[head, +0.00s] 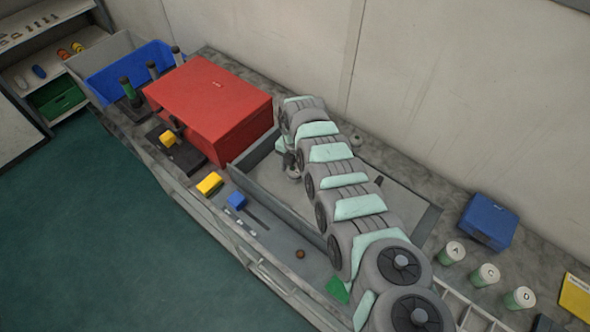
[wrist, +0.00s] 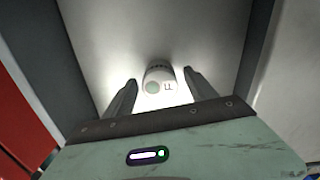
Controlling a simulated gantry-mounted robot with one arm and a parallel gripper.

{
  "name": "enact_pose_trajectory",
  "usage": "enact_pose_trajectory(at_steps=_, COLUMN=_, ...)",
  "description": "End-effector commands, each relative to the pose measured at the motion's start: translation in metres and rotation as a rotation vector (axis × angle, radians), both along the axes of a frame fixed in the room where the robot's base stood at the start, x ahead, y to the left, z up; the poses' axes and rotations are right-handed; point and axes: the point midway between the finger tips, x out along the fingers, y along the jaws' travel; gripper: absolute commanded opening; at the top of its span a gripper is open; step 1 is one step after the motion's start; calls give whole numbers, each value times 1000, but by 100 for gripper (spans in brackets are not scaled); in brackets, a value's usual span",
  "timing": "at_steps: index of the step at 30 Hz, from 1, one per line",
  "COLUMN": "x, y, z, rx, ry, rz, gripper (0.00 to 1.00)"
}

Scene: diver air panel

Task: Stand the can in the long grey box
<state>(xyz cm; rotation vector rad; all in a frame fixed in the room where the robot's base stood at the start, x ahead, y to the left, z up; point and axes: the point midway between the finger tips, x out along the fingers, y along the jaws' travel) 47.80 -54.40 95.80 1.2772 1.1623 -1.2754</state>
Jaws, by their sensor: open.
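The long grey box (head: 268,202) is open-topped and lies along the bench behind my arm, right of the red box. In the wrist view its floor (wrist: 215,45) and grey side walls surround a small white can (wrist: 159,72) with a green disc and a letter F. The can is in the box; I cannot tell for sure whether it stands upright. My gripper (wrist: 160,79) is open, one finger on each side of the can in that view, with gaps visible. In the head view my gripper (head: 292,165) reaches down into the box and the can is not clear.
The red box (head: 215,100) stands close at the box's left end. In front are a yellow block (head: 209,184), a blue block (head: 236,201) and a brown ball (head: 300,254). Several lettered cans (head: 486,274) and a blue case (head: 488,222) stand at right. The wall is behind.

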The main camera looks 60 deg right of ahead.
Motion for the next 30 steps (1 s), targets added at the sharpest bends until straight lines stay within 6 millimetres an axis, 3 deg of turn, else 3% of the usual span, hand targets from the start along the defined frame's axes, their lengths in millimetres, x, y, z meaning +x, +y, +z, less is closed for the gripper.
enact_pose_trajectory(at_steps=18, x=0, y=-1, z=108, rx=-3, ry=-3, rz=-1, gripper=66)
enact_pose_trajectory(at_steps=23, x=0, y=-1, z=119, rx=-2, ry=-1, rz=-1, gripper=66)
enact_pose_trajectory(at_steps=30, x=0, y=0, z=121, rx=0, ry=0, rz=0, gripper=66)
